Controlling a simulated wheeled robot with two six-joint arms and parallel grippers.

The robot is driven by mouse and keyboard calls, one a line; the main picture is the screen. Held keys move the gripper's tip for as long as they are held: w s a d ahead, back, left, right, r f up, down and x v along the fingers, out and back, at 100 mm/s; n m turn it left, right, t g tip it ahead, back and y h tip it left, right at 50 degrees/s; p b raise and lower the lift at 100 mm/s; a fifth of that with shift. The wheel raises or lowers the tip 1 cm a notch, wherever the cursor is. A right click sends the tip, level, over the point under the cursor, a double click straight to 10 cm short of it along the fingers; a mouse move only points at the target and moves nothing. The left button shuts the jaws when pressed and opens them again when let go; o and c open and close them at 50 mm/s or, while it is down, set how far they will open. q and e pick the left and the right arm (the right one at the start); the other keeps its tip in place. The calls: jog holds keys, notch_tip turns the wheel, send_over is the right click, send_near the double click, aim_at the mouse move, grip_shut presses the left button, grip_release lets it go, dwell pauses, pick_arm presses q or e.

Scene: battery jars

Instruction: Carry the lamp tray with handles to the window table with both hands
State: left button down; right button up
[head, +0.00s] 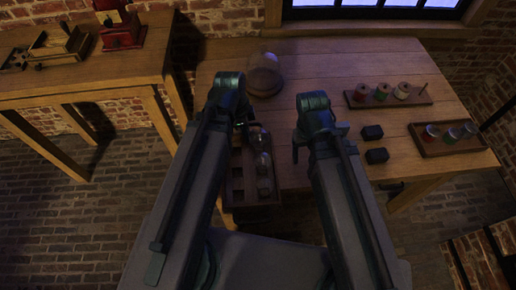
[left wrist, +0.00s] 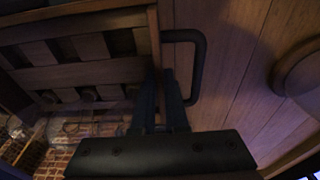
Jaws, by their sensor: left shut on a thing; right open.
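The lamp tray (head: 236,198) is a dark wooden tray with compartments, at the near left edge of the window table (head: 330,72). Several clear bulbs (head: 264,162) stand in its right-hand row. My left gripper (head: 241,122) is at the tray's far side.
A glass dome (head: 264,74) stands at the table's back left. A spool rack (head: 388,95), a small jar tray (head: 449,138) and two black blocks (head: 372,132) are on the right. Another table (head: 70,85) stands at the left. The table's middle is clear.

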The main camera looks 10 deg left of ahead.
pick_arm(q)
jog(key=d+f+b, duration=0.1)
jog(key=d, duration=0.1)
jog(key=d+f+b, duration=0.1)
jog(key=d+f, duration=0.1)
jog(key=shift+w+d, duration=0.1)
jog(key=shift+d, duration=0.05)
jog(key=shift+w, duration=0.3)
jog(key=w+a, duration=0.2)
jog(key=w, duration=0.1)
jog(key=w+a+b, duration=0.1)
jog(key=w+a, duration=0.1)
jog(key=w, duration=0.2)
jog(key=w+a+f, duration=0.1)
jog(key=w+a, duration=0.2)
jog(key=shift+w, duration=0.4)
pick_arm(e)
notch_tip(320, 180, down, 4)
jog(key=shift+f, duration=0.1)
